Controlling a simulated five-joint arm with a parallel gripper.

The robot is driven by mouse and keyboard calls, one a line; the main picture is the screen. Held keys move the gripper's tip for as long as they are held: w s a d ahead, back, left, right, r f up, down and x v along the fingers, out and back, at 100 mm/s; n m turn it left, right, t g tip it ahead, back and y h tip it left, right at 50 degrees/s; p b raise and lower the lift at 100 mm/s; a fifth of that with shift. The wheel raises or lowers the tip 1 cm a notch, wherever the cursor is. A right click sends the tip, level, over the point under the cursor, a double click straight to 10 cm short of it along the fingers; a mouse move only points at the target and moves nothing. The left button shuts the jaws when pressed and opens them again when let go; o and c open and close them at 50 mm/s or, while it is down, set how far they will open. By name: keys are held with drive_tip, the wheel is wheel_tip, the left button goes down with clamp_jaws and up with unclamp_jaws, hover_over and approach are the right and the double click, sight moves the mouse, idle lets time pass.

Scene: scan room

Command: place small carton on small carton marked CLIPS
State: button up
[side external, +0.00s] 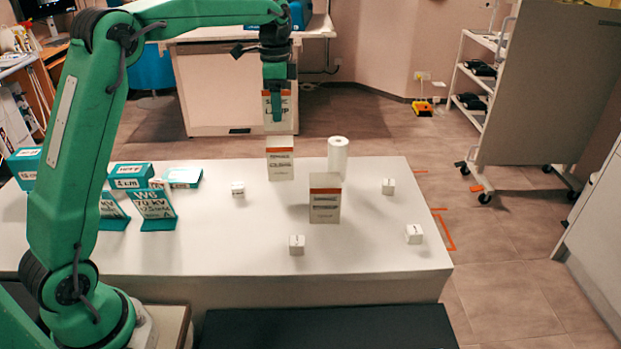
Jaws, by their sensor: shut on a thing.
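My gripper (277,112) is shut on a small white carton with an orange band (287,122), which it holds upright over the far part of the white table. The fingers cover part of its face. A second small carton (281,167) stands directly below it in the picture. The held carton's lower edge meets the second carton's top edge in this view; I cannot tell whether they touch. A third small carton (325,208) stands nearer the camera, to the right. The print is too small to tell which is marked CLIPS.
A white roll (338,157) stands right of the second carton. Small white cubes lie around, including one at left (238,188) and one at front (297,245). Teal boxes (130,176) and teal sign holders (152,205) fill the table's left side. The front middle is mostly clear.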

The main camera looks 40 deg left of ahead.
drive_tip(key=shift+f, duration=2.05)
drive_tip(key=shift+f, duration=0.15)
drive_tip(key=o, duration=1)
wheel_tip(320, 180, up, 12)
drive_tip(key=shift+r, duration=0.15)
